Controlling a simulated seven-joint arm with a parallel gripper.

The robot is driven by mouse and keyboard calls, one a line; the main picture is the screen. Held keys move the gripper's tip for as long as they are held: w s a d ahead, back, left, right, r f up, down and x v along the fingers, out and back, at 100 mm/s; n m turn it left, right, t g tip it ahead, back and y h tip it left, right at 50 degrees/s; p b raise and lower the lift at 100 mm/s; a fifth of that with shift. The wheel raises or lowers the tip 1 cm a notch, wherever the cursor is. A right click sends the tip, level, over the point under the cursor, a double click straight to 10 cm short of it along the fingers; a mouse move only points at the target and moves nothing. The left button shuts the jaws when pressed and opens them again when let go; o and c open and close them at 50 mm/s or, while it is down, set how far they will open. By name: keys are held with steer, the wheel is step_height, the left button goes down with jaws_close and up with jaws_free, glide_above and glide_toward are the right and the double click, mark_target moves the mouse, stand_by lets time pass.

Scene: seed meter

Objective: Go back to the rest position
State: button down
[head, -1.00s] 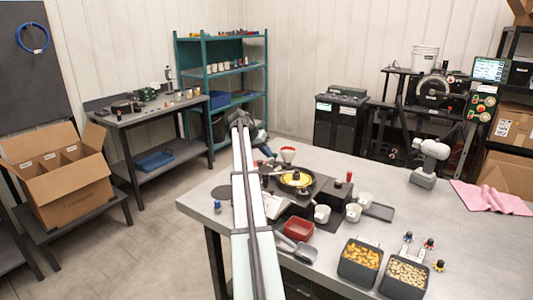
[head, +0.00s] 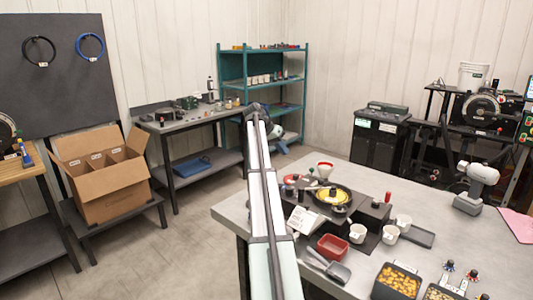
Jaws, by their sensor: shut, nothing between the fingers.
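My arm runs up the middle of the head view, from the bottom edge to a dark joint beyond the workbench's far left edge. My gripper (head: 282,147) shows small just past that joint, partly hidden by the arm. It is shut and empty, and apart from the things on the bench. The seed meter parts, a dark round housing with a yellow disc (head: 332,195), sit on the grey workbench (head: 476,236) right of my arm. A white funnel-like cup (head: 325,169) stands behind them.
A red tray (head: 332,246), a grey scoop (head: 337,272), white cups (head: 357,233) and seed bins (head: 398,282) crowd the bench right of my arm. The floor left of the bench is open, up to an open carton (head: 107,185).

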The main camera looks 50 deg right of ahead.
steer(key=w+a+f+n+t, duration=0.1)
steer(key=w+a+f+n, duration=0.1)
steer(key=w+a+f, duration=0.5)
steer(key=w+a+f+n+t, duration=0.1)
steer(key=w+a+f+n, duration=0.3)
steer(key=a, duration=0.5)
steer(key=w+a+f+n+t, duration=0.1)
steer(key=w+a+f+t, duration=0.1)
steer(key=w+a+f, duration=0.45)
steer(key=a+f+n+y, duration=0.1)
steer(key=a+f+n, duration=0.3)
steer(key=a+f, duration=1.25)
steer(key=s+a+f+n+g+y, duration=0.1)
steer(key=s+a+f+n, duration=0.1)
steer(key=s+a+f, duration=0.85)
steer(key=s+a+f+n+g+y, duration=0.1)
steer(key=s+a+f+y, duration=0.1)
steer(key=s+a+f, duration=0.85)
steer(key=s+a+f+g, duration=0.1)
steer(key=s+a+f, duration=0.2)
steer(key=s, duration=0.9)
steer(key=s+a+f+n+g+y, duration=0.1)
steer(key=s+a+f, duration=0.3)
steer(key=s, duration=0.8)
steer(key=s+a+f+n+g+y, duration=0.1)
steer(key=s+a+f+g, duration=0.1)
steer(key=s, duration=0.9)
step_height(320, 180, down, 2)
steer(key=shift+s+a, duration=0.4)
steer(key=shift+a, duration=0.35)
